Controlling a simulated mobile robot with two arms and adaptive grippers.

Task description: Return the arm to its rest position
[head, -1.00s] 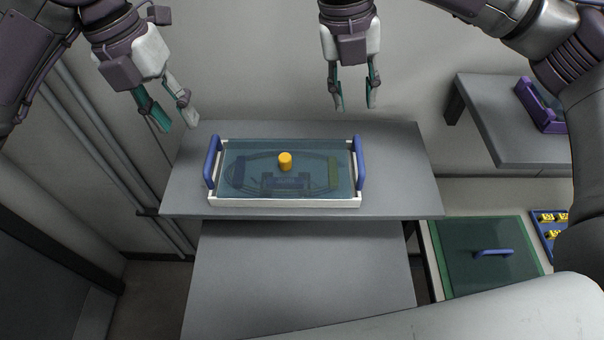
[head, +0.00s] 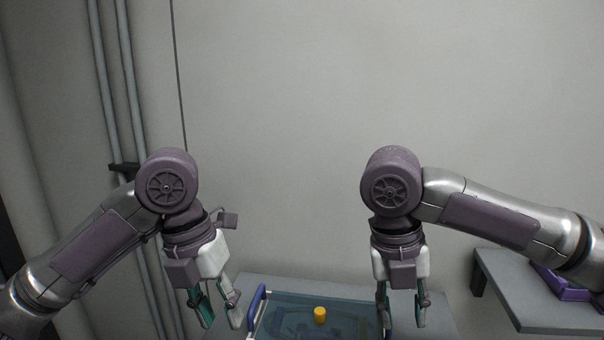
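My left gripper (head: 221,318) hangs at the lower left in the head view, pointing down. Its fingers are apart with nothing between them. My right gripper (head: 402,312) hangs at the lower middle right, also pointing down, with its fingers apart and empty. Both arms are bent, with the joints above the grippers near mid-picture. The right gripper overlaps the right end of the tray in the picture. The lower parts of the tray and table are cut off by the bottom edge.
A tray with a clear bluish lid (head: 285,317), a yellow knob (head: 320,315) and a blue handle (head: 257,303) sits on the grey table (head: 262,279). A grey shelf (head: 510,285) with a purple object (head: 560,286) is at right. Pipes (head: 122,120) run up the left wall.

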